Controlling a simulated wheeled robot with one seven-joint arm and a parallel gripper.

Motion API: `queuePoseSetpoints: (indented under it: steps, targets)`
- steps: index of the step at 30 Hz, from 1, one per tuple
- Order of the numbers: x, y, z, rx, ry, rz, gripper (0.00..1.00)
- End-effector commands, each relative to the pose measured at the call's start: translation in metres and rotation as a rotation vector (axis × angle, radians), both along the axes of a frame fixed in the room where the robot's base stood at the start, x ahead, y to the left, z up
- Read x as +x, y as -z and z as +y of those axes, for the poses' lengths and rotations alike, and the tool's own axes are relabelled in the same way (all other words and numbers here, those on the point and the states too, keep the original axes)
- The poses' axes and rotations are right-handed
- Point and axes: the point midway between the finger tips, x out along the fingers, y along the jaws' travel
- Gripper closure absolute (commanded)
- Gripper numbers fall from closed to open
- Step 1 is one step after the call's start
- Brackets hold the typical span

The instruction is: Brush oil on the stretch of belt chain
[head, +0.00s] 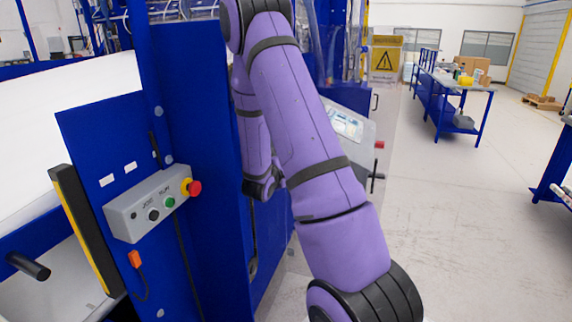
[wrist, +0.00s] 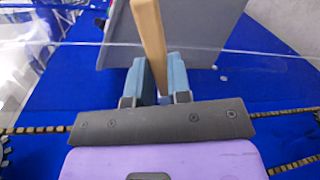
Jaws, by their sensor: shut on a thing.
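In the wrist view my gripper (wrist: 158,80) has its two blue-grey fingers shut on a wooden handle (wrist: 150,38), which looks like the brush's handle. The handle runs up and out of the top of the picture. Bristles cannot be made out. I cannot tell whether the brush touches any chain. In the head view my gripper, the brush and the chain are hidden.
A clear panel edge (wrist: 75,43) crosses the wrist view near a grey box-like part (wrist: 205,25). In the head view a blue machine panel (head: 85,130) carries a grey control box (head: 150,205) with a red stop button (head: 194,188). A blue workbench (head: 450,95) stands beyond open floor.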

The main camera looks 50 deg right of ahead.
Motion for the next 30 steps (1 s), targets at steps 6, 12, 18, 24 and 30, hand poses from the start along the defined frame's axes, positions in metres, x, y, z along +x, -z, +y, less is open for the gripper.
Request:
queuePoseSetpoints:
  steps: [6,12,18,24,30]
  targets:
    - [0.007,-0.004,0.006,0.006,-0.017,0.005,1.00]
    - [0.007,-0.013,0.006,0.004,-0.017,0.002,1.00]
    - [0.006,-0.023,0.006,0.003,-0.017,0.000,1.00]
    - [0.005,-0.032,0.006,0.004,-0.017,0.001,1.00]
    - [0.003,-0.039,0.005,0.004,-0.018,0.001,1.00]
